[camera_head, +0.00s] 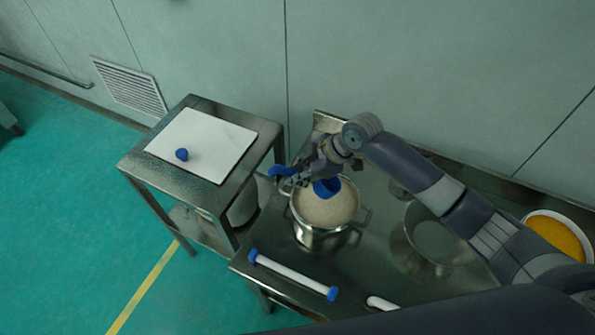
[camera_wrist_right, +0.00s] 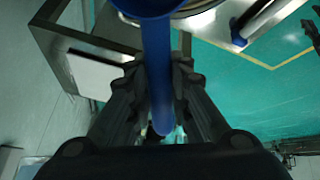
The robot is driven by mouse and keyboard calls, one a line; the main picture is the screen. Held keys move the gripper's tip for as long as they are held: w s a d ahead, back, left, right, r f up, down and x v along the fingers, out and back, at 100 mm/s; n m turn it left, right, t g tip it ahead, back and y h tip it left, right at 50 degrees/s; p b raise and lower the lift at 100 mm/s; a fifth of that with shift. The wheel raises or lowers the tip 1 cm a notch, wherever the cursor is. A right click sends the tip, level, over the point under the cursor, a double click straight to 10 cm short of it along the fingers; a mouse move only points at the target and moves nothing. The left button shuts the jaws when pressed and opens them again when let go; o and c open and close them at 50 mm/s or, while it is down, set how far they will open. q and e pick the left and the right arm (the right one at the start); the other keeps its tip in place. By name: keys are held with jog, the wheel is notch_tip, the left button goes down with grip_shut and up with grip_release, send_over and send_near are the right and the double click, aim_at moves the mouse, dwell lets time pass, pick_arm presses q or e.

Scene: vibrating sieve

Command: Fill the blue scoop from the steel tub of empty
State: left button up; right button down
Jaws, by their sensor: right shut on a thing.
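The steel tub (camera_head: 322,234) stands on the steel table and holds a pale grainy material (camera_head: 322,210). The blue scoop (camera_head: 327,187) is over the tub, its bowl at the far side of the opening. I cannot tell whether the bowl touches the material. My right gripper (camera_head: 305,172) is shut on the scoop's handle, which sticks out to the left. In the right wrist view the handle (camera_wrist_right: 157,80) runs between the fingers, and the tub's rim shows at the top. Whether the scoop holds anything is hidden. My left gripper is not in view.
A white rod with blue ends (camera_head: 292,275) lies on the steel table (camera_head: 350,275) in front of the tub. An empty-looking steel bowl (camera_head: 437,240) and a bowl of yellow material (camera_head: 556,236) are to the right. A side table holds a white board (camera_head: 205,140) with a small blue object (camera_head: 182,154).

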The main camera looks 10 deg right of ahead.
jog(key=f+b, duration=0.2)
jog(key=f, duration=0.1)
jog(key=d+f+b, duration=0.1)
jog(key=f+b, duration=0.5)
jog(key=shift+d+f, duration=0.3)
jog(key=shift+d, duration=0.05)
jog(key=shift+s+d+f, duration=0.15)
jog(key=shift+d+f, duration=0.05)
jog(key=shift+d, duration=0.85)
